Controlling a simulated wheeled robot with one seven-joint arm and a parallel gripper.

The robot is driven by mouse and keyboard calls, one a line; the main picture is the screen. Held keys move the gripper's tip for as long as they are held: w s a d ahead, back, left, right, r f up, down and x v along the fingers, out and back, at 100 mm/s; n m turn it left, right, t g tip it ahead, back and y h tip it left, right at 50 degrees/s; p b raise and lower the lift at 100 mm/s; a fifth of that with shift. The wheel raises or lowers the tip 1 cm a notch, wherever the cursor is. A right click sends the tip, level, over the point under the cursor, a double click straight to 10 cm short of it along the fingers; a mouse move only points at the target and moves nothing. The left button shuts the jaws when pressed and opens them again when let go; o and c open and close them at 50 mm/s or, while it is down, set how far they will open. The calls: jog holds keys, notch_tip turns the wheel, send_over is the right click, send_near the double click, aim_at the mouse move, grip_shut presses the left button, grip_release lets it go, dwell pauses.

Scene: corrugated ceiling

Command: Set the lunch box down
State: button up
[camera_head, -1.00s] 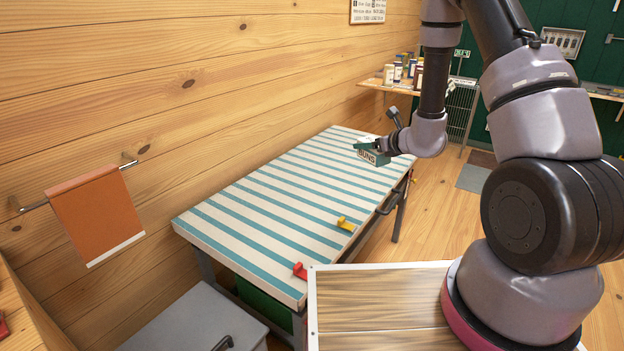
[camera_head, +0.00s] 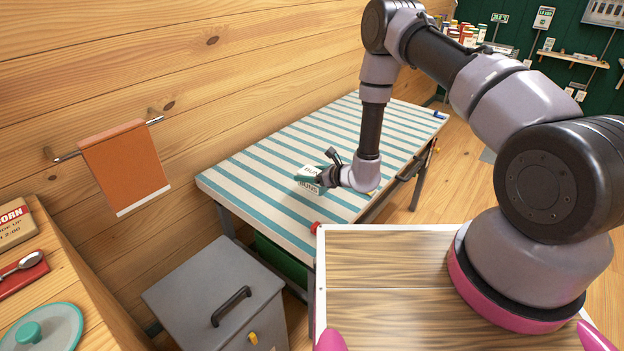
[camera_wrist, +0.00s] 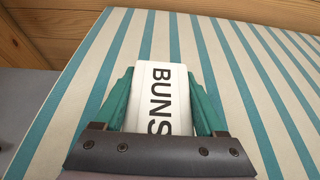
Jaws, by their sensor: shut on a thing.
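The lunch box is a small white box marked BUNS (camera_head: 310,171); it also shows in the wrist view (camera_wrist: 160,92). My gripper (camera_head: 306,180), with teal fingers, is shut on its two sides. The box is over the striped table (camera_head: 262,166), inward from the edge nearer me. I cannot tell whether its underside touches the tabletop. In the wrist view the table's white and teal stripes spread around the box, and its lower end is hidden by my gripper.
The tabletop around the box looks clear. A red clip (camera_head: 315,228) is on the table's near edge, and a blue item (camera_head: 440,115) at the far corner. A grey lidded bin (camera_head: 215,295) stands in front. A wooden wall (camera_head: 270,60) runs behind the table.

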jog(key=shift+f, duration=2.1)
jog(key=shift+f, duration=0.1)
jog(key=o, duration=1.6)
jog(key=shift+c, duration=0.2)
jog(key=v, duration=1.2)
jog(key=w+a+r+n+g+y, duration=0.1)
jog(key=a+r+n+y, duration=0.1)
jog(key=r, duration=0.6)
jog(key=w+a+r+n+g+y, duration=0.1)
jog(key=a+r+n+g, duration=0.15)
jog(key=r, duration=0.55)
notch_tip(320, 180, up, 17)
jog(key=n+g, duration=0.4)
jog(key=n, duration=0.4)
send_over(308, 184)
jog(key=s+d, duration=0.6)
jog(key=s, duration=0.1)
jog(key=s+d+r+n+t+h, duration=0.3)
jog(key=s+d+r+h, duration=0.3)
jog(key=s+d+r, duration=0.2)
jog(key=s+d+r+n+t+h, duration=0.3)
jog(key=s+d+r+n+h, duration=0.2)
jog(key=s+d+r, duration=0.4)
jog(key=d+r+n, duration=0.1)
jog(key=d+r, duration=0.2)
jog(key=d, duration=0.1)
jog(key=shift+s+d+r+h, duration=0.25)
jog(key=shift+d+r+h, duration=0.05)
jog(key=shift+d+h, duration=0.1)
